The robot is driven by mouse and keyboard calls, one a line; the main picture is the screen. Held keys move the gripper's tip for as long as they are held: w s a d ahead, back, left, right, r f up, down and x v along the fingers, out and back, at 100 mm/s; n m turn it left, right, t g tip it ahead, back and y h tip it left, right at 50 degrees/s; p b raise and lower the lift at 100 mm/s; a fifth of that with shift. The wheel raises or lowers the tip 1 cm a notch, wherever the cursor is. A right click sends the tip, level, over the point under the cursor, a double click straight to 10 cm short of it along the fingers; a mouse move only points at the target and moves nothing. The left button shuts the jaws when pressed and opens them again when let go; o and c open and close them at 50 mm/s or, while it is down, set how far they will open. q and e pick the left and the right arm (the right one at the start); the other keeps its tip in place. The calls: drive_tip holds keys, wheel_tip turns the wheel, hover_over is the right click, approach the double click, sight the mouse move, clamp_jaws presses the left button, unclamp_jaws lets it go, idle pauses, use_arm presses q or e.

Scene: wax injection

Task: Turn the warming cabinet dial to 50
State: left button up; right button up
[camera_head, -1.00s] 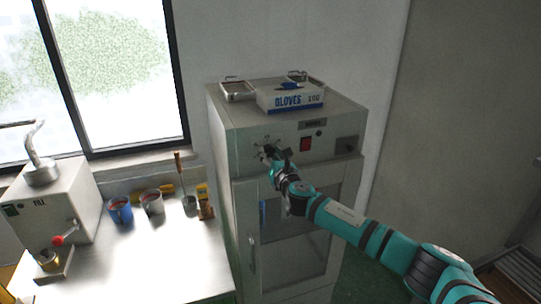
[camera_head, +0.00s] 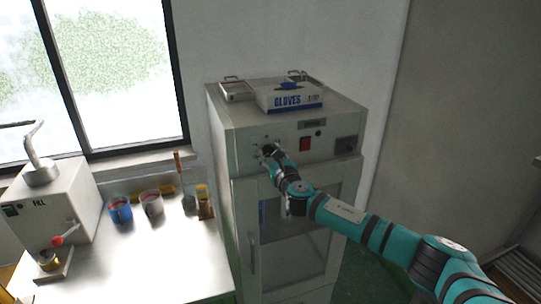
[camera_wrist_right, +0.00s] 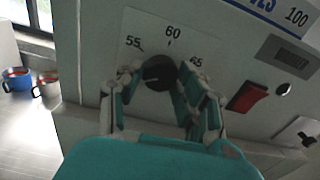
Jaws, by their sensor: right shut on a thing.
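The warming cabinet (camera_head: 240,160) is a tall grey cabinet with a glass door, right of the bench. Its black round dial (camera_wrist_right: 157,72) shows in the right wrist view, between my fingers. The numbers 55, 60 and 65 are printed above it; a pale mark on the dial's face seems to point left, and the scale below 55 is hidden. My right gripper (camera_wrist_right: 160,78) is shut on the dial, one finger on each side. In the head view the right gripper (camera_head: 269,151) covers the dial at the panel's left. My left gripper is not in view.
A red switch (camera_head: 305,144) and a small display (camera_head: 312,125) are on the panel right of the dial. A gloves box (camera_head: 290,97) and metal trays (camera_head: 237,91) lie on top. The bench (camera_head: 170,265) holds mugs (camera_head: 120,210) and a fill machine (camera_head: 55,205).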

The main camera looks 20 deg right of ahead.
drive_tip(key=shift+d+r, duration=0.1)
drive_tip(key=shift+r, duration=0.3)
drive_tip(key=o, duration=0.8)
drive_tip(key=shift+w, duration=0.1)
drive_tip(key=shift+c, duration=0.2)
drive_tip(key=shift+o, duration=1.9)
drive_tip(key=shift+f, duration=0.3)
drive_tip(key=shift+s, duration=0.2)
drive_tip(key=s, duration=1.1)
drive_tip(key=shift+s, duration=0.25)
drive_tip(key=shift+d, duration=0.1)
